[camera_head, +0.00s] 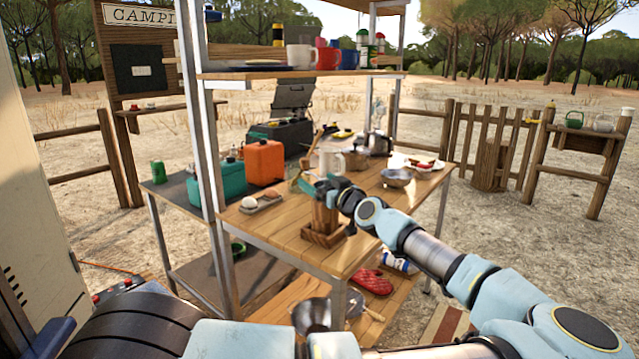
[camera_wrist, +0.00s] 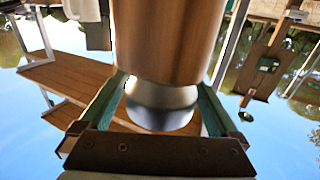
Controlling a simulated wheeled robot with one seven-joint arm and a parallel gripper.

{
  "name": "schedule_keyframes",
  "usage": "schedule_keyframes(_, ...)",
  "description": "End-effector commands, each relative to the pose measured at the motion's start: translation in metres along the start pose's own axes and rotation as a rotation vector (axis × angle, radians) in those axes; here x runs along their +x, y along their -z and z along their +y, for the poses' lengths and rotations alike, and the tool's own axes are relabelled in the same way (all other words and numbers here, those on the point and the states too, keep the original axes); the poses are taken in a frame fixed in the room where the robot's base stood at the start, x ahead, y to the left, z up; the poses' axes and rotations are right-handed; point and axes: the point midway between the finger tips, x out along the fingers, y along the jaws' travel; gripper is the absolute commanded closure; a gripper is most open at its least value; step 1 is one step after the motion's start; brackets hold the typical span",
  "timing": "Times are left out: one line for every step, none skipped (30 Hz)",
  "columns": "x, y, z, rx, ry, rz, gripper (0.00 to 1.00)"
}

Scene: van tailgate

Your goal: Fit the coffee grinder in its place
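The coffee grinder (camera_head: 325,216) is a brown wooden cylinder, upright over a square wooden holder (camera_head: 323,240) at the table's near edge. Its lower end appears to be within the holder's rim; I cannot tell whether it is fully seated. My gripper (camera_head: 328,187) is at the grinder's top in the head view. In the wrist view the grinder's wooden body (camera_wrist: 168,40) and silver rounded end (camera_wrist: 160,104) show close up. The silver end lies between the two green fingers of my gripper (camera_wrist: 162,100), which appear to be shut on it.
A tray with eggs (camera_head: 262,202), an orange canister (camera_head: 264,162) and a teal canister (camera_head: 230,180) stand left of the holder. A white mug (camera_head: 331,162) and a metal bowl (camera_head: 396,178) stand behind. A shelf post (camera_head: 207,150) rises at the left.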

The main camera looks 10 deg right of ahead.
Motion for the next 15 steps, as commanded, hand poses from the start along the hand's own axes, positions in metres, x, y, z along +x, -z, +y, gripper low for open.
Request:
schedule_keyframes(0.000, 0.000, 0.000, 0.000, 0.000, 0.000, 0.00)
schedule_keyframes(0.000, 0.000, 0.000, 0.000, 0.000, 0.000, 0.00)
schedule_keyframes(0.000, 0.000, 0.000, 0.000, 0.000, -0.001, 0.00)
schedule_keyframes(0.000, 0.000, 0.000, 0.000, 0.000, -0.001, 0.00)
schedule_keyframes(0.000, -0.001, 0.000, 0.000, 0.000, -0.001, 0.00)
schedule_keyframes(0.000, -0.002, 0.000, 0.001, 0.001, -0.002, 0.00)
schedule_keyframes(-0.001, -0.002, 0.000, 0.001, 0.000, -0.002, 0.00)
schedule_keyframes(-0.002, -0.002, 0.000, 0.001, 0.000, -0.002, 0.00)
schedule_keyframes(-0.004, -0.002, 0.001, 0.002, -0.001, -0.001, 0.00)
schedule_keyframes(-0.006, -0.003, 0.001, 0.002, -0.002, -0.001, 0.00)
schedule_keyframes(-0.010, -0.003, 0.001, 0.002, -0.003, -0.001, 0.00)
schedule_keyframes(-0.015, -0.004, 0.001, 0.002, -0.002, -0.001, 0.00)
schedule_keyframes(-0.020, -0.004, 0.001, 0.002, -0.002, 0.000, 0.00)
schedule_keyframes(-0.025, -0.004, 0.001, 0.002, -0.004, 0.001, 0.00)
schedule_keyframes(-0.033, -0.005, 0.001, 0.001, -0.004, 0.001, 0.00)
